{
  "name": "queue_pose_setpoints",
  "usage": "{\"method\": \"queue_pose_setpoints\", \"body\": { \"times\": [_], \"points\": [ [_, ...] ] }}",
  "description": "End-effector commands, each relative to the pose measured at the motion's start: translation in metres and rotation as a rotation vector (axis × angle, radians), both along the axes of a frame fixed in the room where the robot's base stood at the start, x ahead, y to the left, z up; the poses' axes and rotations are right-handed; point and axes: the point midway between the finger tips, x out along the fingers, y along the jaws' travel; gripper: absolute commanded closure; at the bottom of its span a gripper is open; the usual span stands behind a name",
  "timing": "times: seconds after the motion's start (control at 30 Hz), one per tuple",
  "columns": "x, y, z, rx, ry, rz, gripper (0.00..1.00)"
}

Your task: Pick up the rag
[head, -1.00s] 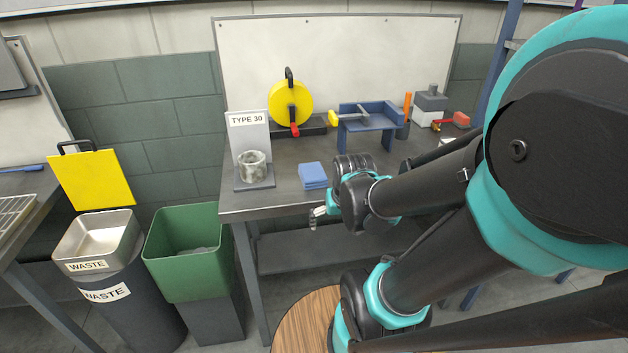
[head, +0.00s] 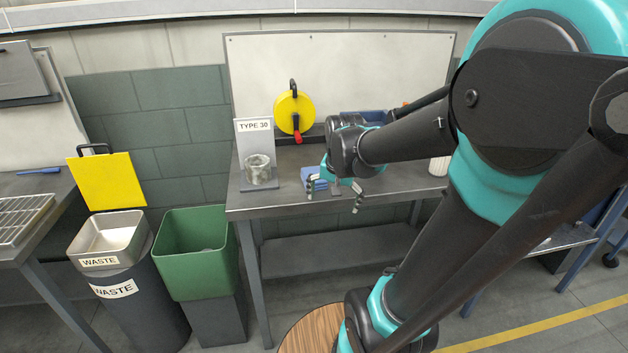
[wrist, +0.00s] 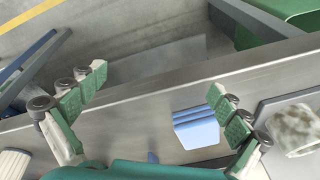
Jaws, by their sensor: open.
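The rag (head: 312,174) looks like a small blue folded stack on the bench top, partly hidden behind my gripper in the head view. In the wrist view the rag (wrist: 195,128) lies flat near the bench edge, between my fingers but closer to the right one. My gripper (head: 335,198) is open and empty, with its fingers spread in front of and above the rag. The fingers also show in the wrist view (wrist: 157,85), with nothing between them touching.
A mottled grey-white cylinder (head: 258,170) stands by the TYPE 30 sign (head: 254,135), left of the rag. A yellow reel (head: 293,110) stands behind. The green bin (head: 196,250) and waste bin (head: 108,240) stand left of the bench (head: 290,209).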

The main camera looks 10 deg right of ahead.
Motion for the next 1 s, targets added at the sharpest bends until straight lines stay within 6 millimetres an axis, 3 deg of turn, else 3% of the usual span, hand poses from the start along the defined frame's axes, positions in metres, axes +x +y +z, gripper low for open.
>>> {"method": "queue_pose_setpoints", "body": {
  "times": [0.27,0.5,0.7,0.9,1.0],
  "points": [
    [0.039,0.006,0.045,0.051,0.058,-0.223,0.0],
    [0.089,0.018,0.12,0.102,0.148,-0.592,0.0],
    [0.114,0.026,0.171,0.116,0.203,-0.857,0.0],
    [0.124,0.03,0.195,0.116,0.227,-0.994,0.0],
    [0.124,0.03,0.191,0.116,0.23,-1.011,0.0]
  ]
}}
